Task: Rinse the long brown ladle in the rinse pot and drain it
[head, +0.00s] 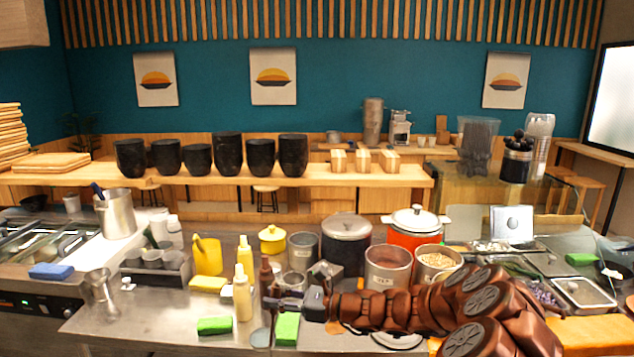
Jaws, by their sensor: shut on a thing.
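My gripper (285,303) reaches in from the right, low over the front of the steel counter. It is shut on what looks like the long brown ladle. Whether that end touches the counter cannot be told.
A tall steel pot (118,215) stands at left. A black pot (346,240) and an orange pot (415,226) stand behind. The front-left counter is mostly clear.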

